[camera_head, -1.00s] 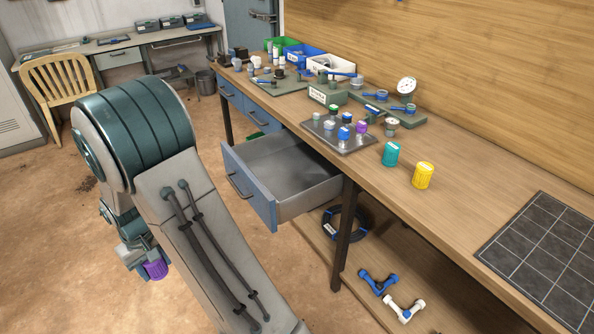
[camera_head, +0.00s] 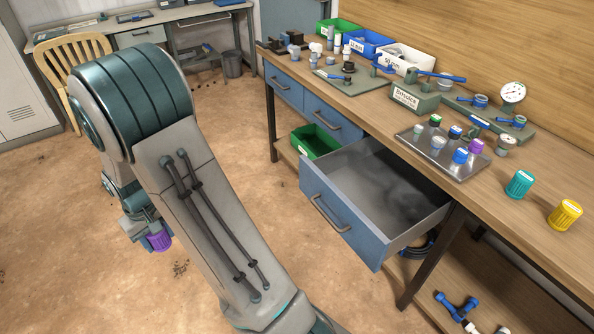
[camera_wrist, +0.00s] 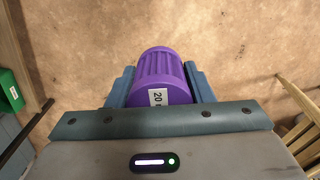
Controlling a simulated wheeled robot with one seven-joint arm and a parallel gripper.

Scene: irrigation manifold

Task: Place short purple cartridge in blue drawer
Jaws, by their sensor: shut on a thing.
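The short purple cartridge (camera_head: 159,241) hangs in my gripper (camera_head: 145,232) at the left of the head view, well above the floor. In the wrist view the ribbed cartridge (camera_wrist: 162,74), with a white "20" label, sits between both fingers of my gripper (camera_wrist: 158,88), which is shut on it. The blue drawer (camera_head: 340,217) under the bench is pulled open, and its grey inside looks empty. My gripper is to the left of the drawer and apart from it; my arm stands between them in the picture.
On the bench, a metal tray (camera_head: 462,163) holds several small cartridges, one purple-topped. A teal cartridge (camera_head: 519,184) and a yellow one (camera_head: 564,215) stand nearby. A green bin (camera_head: 316,140) is beside the open drawer. A wooden chair (camera_head: 75,57) stands back left. Floor between is clear.

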